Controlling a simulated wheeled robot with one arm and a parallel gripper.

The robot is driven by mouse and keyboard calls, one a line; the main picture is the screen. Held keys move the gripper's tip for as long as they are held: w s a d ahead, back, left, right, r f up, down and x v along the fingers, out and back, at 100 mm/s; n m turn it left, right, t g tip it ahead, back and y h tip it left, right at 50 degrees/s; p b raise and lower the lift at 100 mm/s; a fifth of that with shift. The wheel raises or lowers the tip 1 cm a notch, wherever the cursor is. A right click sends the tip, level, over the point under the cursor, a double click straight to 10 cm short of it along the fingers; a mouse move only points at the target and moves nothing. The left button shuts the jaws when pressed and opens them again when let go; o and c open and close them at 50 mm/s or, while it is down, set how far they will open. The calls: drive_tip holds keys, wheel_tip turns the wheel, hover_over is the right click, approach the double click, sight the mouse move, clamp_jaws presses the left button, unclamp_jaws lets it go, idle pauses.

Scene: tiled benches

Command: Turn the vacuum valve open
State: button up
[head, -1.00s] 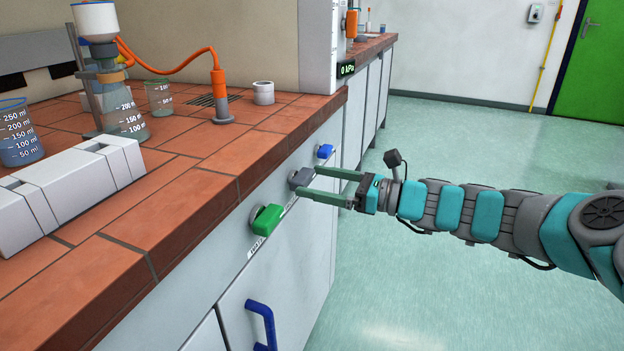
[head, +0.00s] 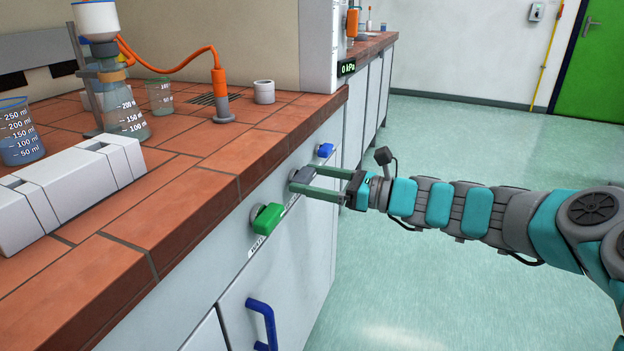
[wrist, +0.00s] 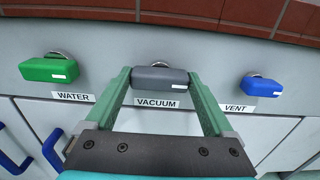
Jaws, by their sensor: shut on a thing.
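The vacuum valve is a grey handle (wrist: 160,77) on the bench's front panel, above the VACUUM label (wrist: 158,103). It also shows in the head view (head: 302,176). In the wrist view the handle lies level, long side across the picture. My gripper (wrist: 160,84) has one green finger at each end of the handle and is shut on it. In the head view my gripper (head: 316,183) reaches to the panel from the right. The display (head: 347,68) reads 0 kPa.
The green water valve (wrist: 49,70) is left of the grey handle and the blue vent valve (wrist: 262,87) is right of it. Blue door handles (head: 262,322) stick out below. The tiled bench top (head: 185,170) overhangs the panel. Open floor lies to the right.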

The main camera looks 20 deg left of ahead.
drive_tip(key=shift+c, duration=0.9)
drive_tip(key=n+b, duration=0.1)
drive_tip(key=n, duration=0.1)
drive_tip(key=n+b, duration=0.1)
drive_tip(key=shift+f+n, duration=0.2)
drive_tip(key=shift+n, duration=0.2)
drive_tip(key=n+b, duration=0.3)
drive_tip(key=n, duration=0.1)
drive_tip(key=shift+n+b, duration=0.3)
drive_tip(key=shift+b, duration=0.1)
drive_tip(key=n+b, duration=0.3)
drive_tip(key=shift+s+f+n, duration=0.1)
drive_tip(key=shift+f+n, duration=0.05)
drive_tip(key=shift+n, duration=0.15)
drive_tip(key=n+b, duration=0.3)
drive_tip(key=n, duration=0.1)
drive_tip(key=shift+n+b, duration=0.3)
drive_tip(key=shift+b, duration=0.1)
drive_tip(key=shift+r, duration=0.2)
